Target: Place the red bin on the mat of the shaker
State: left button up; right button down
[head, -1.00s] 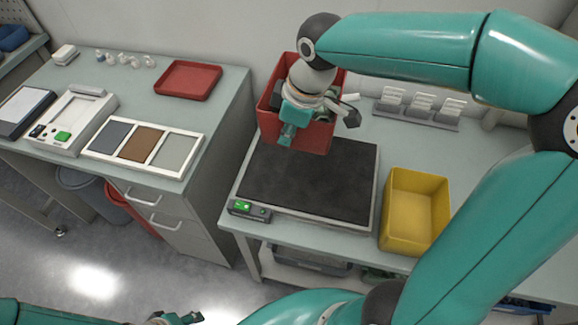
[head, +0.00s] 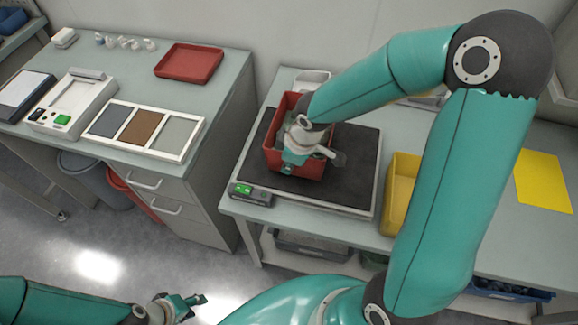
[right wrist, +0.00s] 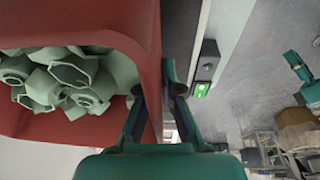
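The red bin (head: 283,112) is over the left-middle part of the dark mat (head: 345,188) of the shaker, inside the mat's outline. Whether its base touches the mat is hard to tell. In the right wrist view the bin (right wrist: 120,20) holds several pale green, nut-like parts. My right gripper (head: 305,157) is at the bin's near wall. In its wrist view the fingers (right wrist: 155,88) straddle this wall, one inside and one outside, and look closed on it. My left gripper (head: 188,306) is low at the bottom left, away from the tables; its fingers are too small to read.
A yellow bin (head: 398,190) stands just right of the shaker, partly behind my right arm. The shaker's control box (head: 251,194) with a green light is at its front left corner. A white container (head: 312,80) is behind the red bin. A yellow sheet (head: 543,181) lies far right.

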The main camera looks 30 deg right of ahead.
jog(key=shift+w+f, duration=0.1)
jog(key=shift+f, duration=0.6)
jog(key=c, duration=1.3)
grip_release()
jog(key=shift+r, duration=0.35)
jog(key=v, duration=0.3)
jog(key=p+v, duration=0.1)
jog(key=v, duration=0.7)
jog(key=shift+s+d+r, duration=0.1)
jog(key=shift+s+r, duration=0.05)
jog(key=shift+s, duration=0.15)
